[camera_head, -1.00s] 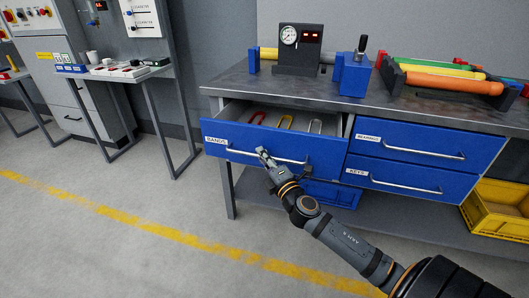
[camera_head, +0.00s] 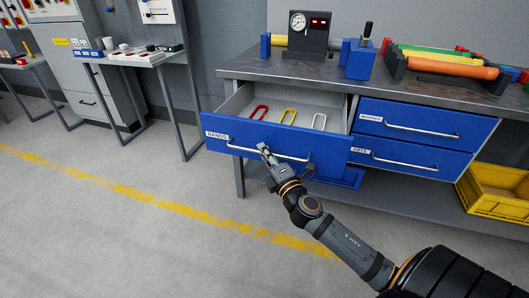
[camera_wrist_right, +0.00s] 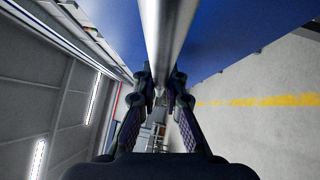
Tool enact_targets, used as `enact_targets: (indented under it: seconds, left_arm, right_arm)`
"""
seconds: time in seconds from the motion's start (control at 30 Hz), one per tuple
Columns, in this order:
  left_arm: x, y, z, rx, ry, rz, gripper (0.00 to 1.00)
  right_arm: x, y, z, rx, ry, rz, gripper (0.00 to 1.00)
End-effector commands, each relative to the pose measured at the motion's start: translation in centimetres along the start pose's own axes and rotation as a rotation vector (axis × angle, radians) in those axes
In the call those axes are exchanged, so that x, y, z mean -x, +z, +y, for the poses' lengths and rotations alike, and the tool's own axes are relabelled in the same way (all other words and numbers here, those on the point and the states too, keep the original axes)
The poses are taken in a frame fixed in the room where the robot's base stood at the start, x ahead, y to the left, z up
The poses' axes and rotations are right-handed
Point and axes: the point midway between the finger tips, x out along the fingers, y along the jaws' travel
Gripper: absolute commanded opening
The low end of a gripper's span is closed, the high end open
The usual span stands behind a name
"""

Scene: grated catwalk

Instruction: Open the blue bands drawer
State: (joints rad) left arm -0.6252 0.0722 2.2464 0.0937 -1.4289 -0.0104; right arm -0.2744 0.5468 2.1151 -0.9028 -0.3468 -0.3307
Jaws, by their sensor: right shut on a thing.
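The blue drawer labelled "BANDS" (camera_head: 245,137) is at the upper left of the workbench in the head view, pulled well out. Inside lie a red band (camera_head: 259,112), a yellow band (camera_head: 288,116) and a white band (camera_head: 319,121). My right gripper (camera_head: 265,151) is at the drawer's silver bar handle (camera_head: 285,156), near its left part. In the right wrist view the gripper (camera_wrist_right: 161,88) has its fingers on either side of the handle bar (camera_wrist_right: 161,40), shut on it. My left gripper is not in view.
Two shut blue drawers (camera_head: 424,125) are to the right. A gauge device (camera_head: 308,33) and coloured tubes (camera_head: 445,65) stand on the bench top (camera_head: 300,72). A yellow crate (camera_head: 497,193) sits lower right. The floor (camera_head: 120,245) in front is clear.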

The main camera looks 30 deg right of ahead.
Motion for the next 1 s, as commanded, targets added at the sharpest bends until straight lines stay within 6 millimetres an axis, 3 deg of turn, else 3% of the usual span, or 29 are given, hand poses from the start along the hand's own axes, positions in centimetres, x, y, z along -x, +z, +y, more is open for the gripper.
enact_targets:
  seconds: [0.17,0.2,0.33,0.7,0.87,1.0]
  left_arm:
    - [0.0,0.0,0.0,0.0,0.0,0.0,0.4]
    - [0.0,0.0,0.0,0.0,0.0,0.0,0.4]
    - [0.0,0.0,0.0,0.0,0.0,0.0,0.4]
    - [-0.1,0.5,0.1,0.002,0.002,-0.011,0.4]
    - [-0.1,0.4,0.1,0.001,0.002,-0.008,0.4]
    - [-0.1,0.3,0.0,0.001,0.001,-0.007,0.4]
  right_arm:
    - [0.0,0.0,-0.1,0.0,-0.002,-0.001,0.0]
    - [0.0,0.0,-0.1,0.0,-0.002,-0.001,0.15]
    - [0.0,0.0,-0.1,0.0,-0.001,-0.001,0.33]
    - [0.5,0.0,-0.1,0.002,-0.003,0.001,0.34]
    - [3.1,-0.1,-0.2,0.007,-0.006,0.005,0.34]
    - [6.5,-0.1,-0.3,0.011,-0.008,0.007,0.34]
